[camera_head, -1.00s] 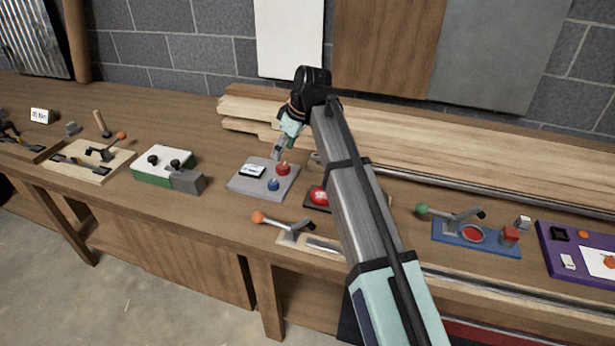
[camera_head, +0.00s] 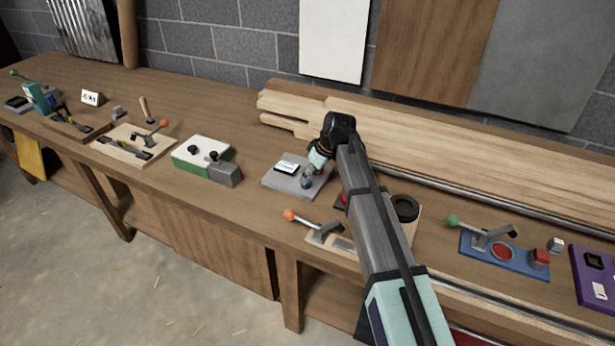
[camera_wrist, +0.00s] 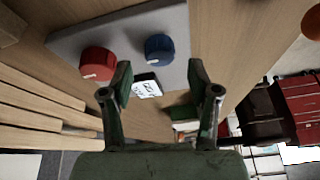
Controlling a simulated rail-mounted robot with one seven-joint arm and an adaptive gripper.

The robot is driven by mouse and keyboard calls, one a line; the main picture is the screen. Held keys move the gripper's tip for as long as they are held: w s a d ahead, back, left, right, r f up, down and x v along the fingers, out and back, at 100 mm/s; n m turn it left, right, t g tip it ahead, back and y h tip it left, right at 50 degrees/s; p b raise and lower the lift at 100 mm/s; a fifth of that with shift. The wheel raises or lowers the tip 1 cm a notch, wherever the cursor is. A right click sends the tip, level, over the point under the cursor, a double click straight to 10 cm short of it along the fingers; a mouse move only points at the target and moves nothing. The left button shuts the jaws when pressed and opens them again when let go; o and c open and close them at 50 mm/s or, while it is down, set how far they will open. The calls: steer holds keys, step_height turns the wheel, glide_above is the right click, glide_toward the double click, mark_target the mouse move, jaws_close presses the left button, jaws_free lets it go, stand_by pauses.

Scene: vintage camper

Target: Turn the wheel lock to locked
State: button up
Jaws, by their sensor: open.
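I cannot tell for sure which part is the wheel lock. A grey plate (camera_head: 276,184) on the bench carries two round knobs and a small white, black-edged label. The red knob (camera_wrist: 98,63) and blue knob (camera_wrist: 159,48) both have a white pointer mark. The label (camera_wrist: 147,85) shows between my fingers; its text is unreadable. In the head view the blue knob (camera_head: 306,183) is just below my gripper (camera_head: 314,168), and the red knob is hidden. My gripper (camera_wrist: 160,85) is open and empty above the plate, touching neither knob.
An orange-ball lever (camera_head: 290,215) stands in front, and a black ring (camera_head: 405,208) lies right of my arm. A green-and-white box (camera_head: 203,155) stands left. Stacked planks (camera_head: 420,140) lie behind. A blue board (camera_head: 490,250) with a green-ball lever is right.

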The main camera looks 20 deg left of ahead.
steer(key=shift+p+x, duration=0.3)
steer(key=shift+x, duration=1.45)
steer(key=shift+c, duration=0.4)
steer(key=c, duration=1.1)
